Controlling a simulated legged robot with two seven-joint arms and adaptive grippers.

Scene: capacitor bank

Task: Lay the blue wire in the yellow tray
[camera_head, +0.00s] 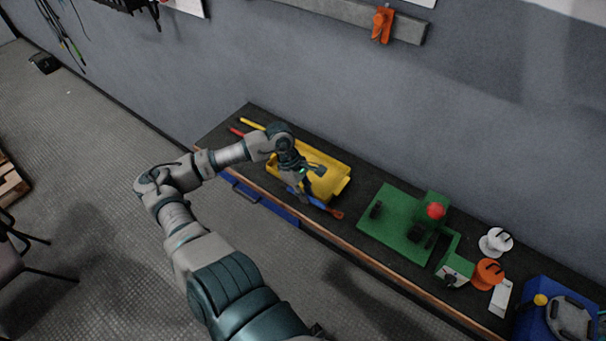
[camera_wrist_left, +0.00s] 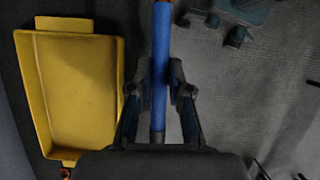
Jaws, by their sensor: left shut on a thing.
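The blue wire (camera_wrist_left: 161,65) runs upright through the left wrist view, between the fingers of my left gripper (camera_wrist_left: 160,85). The gripper is shut on it. The yellow tray (camera_wrist_left: 125,85) is on the left of that view, beside the gripper, and looks empty there. In the head view the yellow tray (camera_head: 340,187) lies on the dark bench top. My left gripper (camera_head: 303,191) is at the tray's near edge, partly covering it. A short blue length with an orange-brown end (camera_head: 335,213) shows by the gripper. My right gripper is not in view.
A green fixture with a red knob (camera_head: 435,211) stands right of the tray. White and orange spools (camera_head: 489,273) and a blue box (camera_head: 535,325) are farther right. Red and yellow rods (camera_head: 252,124) lie at the bench's left end. A grey wall is behind.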

